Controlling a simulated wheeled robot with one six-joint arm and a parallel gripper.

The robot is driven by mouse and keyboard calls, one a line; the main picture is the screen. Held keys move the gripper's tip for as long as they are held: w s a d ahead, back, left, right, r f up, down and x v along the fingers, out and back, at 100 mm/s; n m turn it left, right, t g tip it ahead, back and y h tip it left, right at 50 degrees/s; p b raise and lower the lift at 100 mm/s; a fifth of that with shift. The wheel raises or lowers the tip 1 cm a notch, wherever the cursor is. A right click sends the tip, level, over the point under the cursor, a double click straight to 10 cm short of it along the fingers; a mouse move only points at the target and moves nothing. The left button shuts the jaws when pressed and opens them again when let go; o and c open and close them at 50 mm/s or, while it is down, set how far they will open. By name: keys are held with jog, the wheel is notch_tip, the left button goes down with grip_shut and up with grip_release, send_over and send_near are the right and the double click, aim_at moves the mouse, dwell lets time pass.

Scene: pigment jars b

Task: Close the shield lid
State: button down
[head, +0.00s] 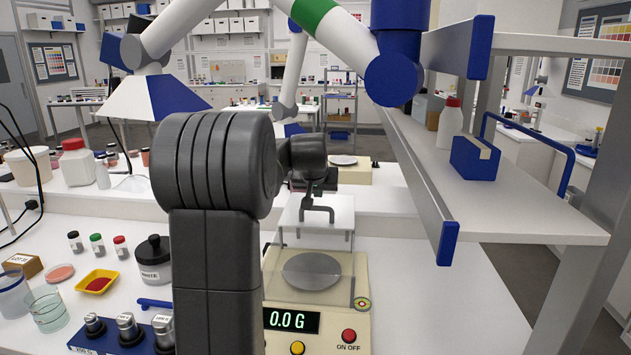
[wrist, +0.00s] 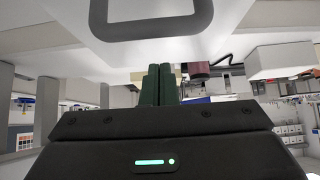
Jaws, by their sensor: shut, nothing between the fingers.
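The balance (head: 275,343) stands on the bench in the middle of the head view, with a round pan (head: 311,271) and a display reading 0.0 G. A clear shield rises around the pan. The pale shield lid (head: 343,212) shows at the shield's top, with a dark handle (head: 318,209); its exact tilt is hard to judge. In the wrist view the handle (wrist: 152,27) is a grey loop on a white panel. My gripper (wrist: 161,72) is shut and empty, its dark green fingers just below the loop in that picture. In the head view its fingertips cannot be made out.
A white shelf unit (head: 520,205) with blue end caps stands close on the right. A black-lidded jar (head: 154,262), a yellow tray (head: 97,282) of red pigment and a blue weight rack (head: 103,341) are left of the balance. The bench right of the balance is clear.

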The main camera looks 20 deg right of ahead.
aim_at(316, 220)
jog(key=s+a, duration=0.1)
jog(key=s, duration=0.2)
jog(key=shift+a+f, duration=0.2)
jog(key=shift+a, duration=0.2)
jog(key=shift+s+a+f, duration=0.1)
jog(key=shift+s+f, duration=0.05)
jog(key=shift+f, duration=0.05)
jog(key=shift+s, duration=0.1)
jog(key=shift+s+a, duration=0.2)
jog(key=s+a+b, duration=0.2)
jog(key=s+a, duration=0.2)
jog(key=s, duration=0.3)
jog(key=s+a+b, duration=0.3)
jog(key=s+a, duration=0.2)
jog(key=s, duration=0.3)
jog(key=shift+f, duration=0.15)
jog(key=shift+s+a, duration=0.1)
jog(key=shift+a, duration=0.05)
